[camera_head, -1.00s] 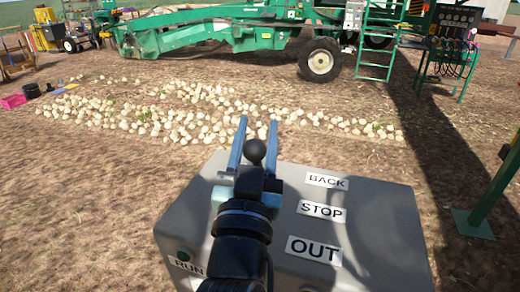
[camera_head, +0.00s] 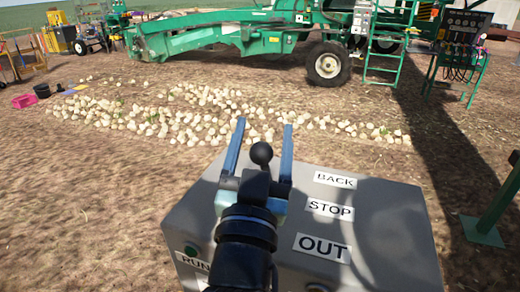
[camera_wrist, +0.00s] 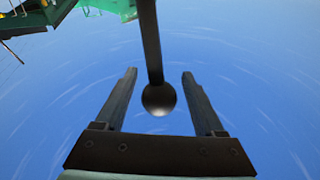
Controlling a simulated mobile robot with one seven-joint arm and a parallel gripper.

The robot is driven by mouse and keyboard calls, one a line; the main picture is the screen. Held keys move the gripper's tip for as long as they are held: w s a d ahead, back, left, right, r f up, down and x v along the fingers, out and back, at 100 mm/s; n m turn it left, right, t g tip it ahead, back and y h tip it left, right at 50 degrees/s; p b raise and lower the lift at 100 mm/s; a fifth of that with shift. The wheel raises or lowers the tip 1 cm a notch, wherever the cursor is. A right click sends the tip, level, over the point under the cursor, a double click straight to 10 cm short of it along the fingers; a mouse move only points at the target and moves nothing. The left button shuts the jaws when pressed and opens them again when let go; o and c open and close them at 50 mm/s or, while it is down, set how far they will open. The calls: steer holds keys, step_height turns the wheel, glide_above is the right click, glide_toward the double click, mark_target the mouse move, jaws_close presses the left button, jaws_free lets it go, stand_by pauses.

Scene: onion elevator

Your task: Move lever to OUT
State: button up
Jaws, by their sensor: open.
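The lever's black ball knob (camera_head: 262,154) shows between the two blue fingers of my gripper (camera_head: 262,130) in the head view. In the wrist view the knob (camera_wrist: 159,99) hangs on its dark rod between the open fingers (camera_wrist: 160,80), with a gap on each side. The lever's base is hidden behind my arm. The grey control box (camera_head: 390,225) carries the labels BACK (camera_head: 334,180), STOP (camera_head: 329,209) and OUT (camera_head: 322,248) down its top. I cannot tell which label the lever is level with.
A green machine (camera_head: 240,35) with a wheel stands behind. A green post (camera_head: 490,215) is at the right.

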steer(key=v, duration=1.3)
steer(key=shift+w, duration=0.1)
